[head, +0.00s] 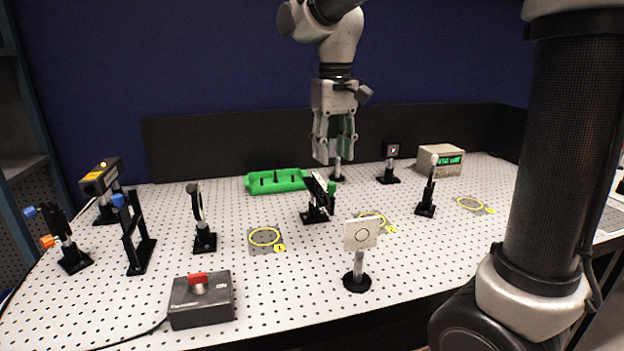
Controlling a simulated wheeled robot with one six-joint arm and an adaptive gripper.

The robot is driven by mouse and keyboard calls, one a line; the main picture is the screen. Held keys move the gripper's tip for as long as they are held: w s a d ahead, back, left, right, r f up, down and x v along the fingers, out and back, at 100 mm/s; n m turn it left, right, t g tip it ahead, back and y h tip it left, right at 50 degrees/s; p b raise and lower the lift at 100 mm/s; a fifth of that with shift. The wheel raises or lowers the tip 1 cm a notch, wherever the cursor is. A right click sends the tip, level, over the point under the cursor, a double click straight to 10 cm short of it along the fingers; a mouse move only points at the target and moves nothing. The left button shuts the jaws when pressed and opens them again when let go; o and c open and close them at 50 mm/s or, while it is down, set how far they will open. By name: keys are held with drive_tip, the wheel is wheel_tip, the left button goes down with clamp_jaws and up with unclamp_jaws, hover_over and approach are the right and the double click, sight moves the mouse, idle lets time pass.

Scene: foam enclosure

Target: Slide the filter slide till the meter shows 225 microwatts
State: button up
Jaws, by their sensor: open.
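The meter (428,161) is a beige box at the back right with a lit green display; its digits are too small to read surely.
A green rack (262,182) stands left of the slide. A white target card (361,234) on a post is in front, and a grey box with a red switch (198,278) is front left. A yellow-black laser (101,177) and several mounts stand left. Yellow rings (264,237) mark bare table.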

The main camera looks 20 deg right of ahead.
sight(332, 183)
wheel_tip(332, 183, down, 7)
drive_tip(key=shift+f, duration=0.15)
clamp_jaws()
idle(0.4)
